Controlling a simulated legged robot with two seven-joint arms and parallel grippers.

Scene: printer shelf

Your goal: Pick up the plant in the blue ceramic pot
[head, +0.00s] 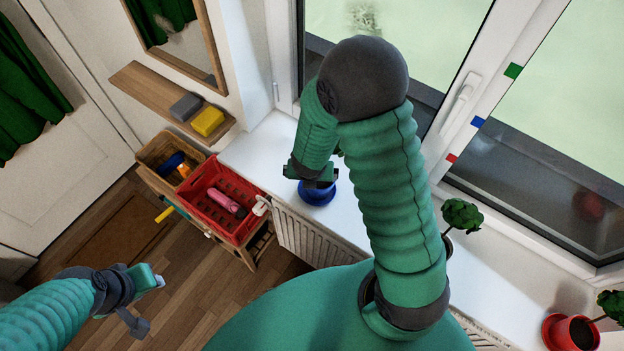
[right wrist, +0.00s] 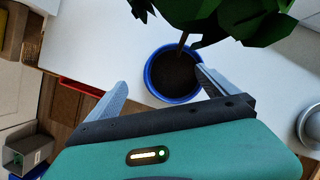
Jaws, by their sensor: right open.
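The blue ceramic pot (head: 317,195) stands on the white windowsill, partly hidden under my right gripper (head: 312,174) in the head view. In the right wrist view the blue pot (right wrist: 152,84) holds dark soil and a plant with green leaves (right wrist: 225,18). My right gripper (right wrist: 161,77) is open and empty, with its fingertips at the near side of the pot. The right finger overlaps the pot's rim in the picture; I cannot tell whether they touch. The left finger is apart from the pot. My left gripper (head: 150,300) is open and empty over the floor at lower left.
A red crate (head: 210,212) with a pink item stands left of the sill, beside a wooden box (head: 150,150). A wall shelf (head: 135,85) holds a yellow block (head: 207,121). Another plant (head: 462,215) and a red pot (head: 553,330) stand farther right along the sill (head: 500,270).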

